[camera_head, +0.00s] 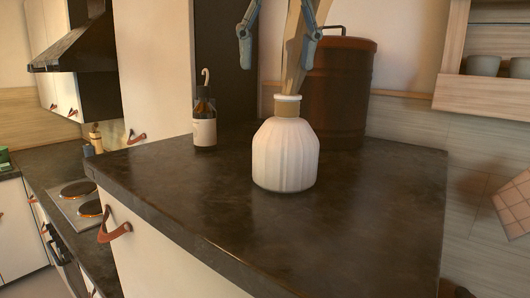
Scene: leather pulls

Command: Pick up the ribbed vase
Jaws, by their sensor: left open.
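The ribbed vase (285,155) is white with a narrow neck and a tan band below its rim. It stands upright on the dark countertop (215,215), near the middle of the view. My left gripper (276,52) hangs above the vase from the top edge, its two blue-grey fingers spread apart. It is open and does not touch the vase. Pale wooden strips (294,60) show between and behind the fingers, just above the vase's mouth. I cannot tell whether they stand in the vase or behind it. My right gripper is not in view.
A brown lidded canister (340,95) stands close behind the vase, to the right. A dark bottle with a white label (204,125) stands to the left. The counter in front and to the right is clear. A wooden shelf (485,95) with cups hangs at the right.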

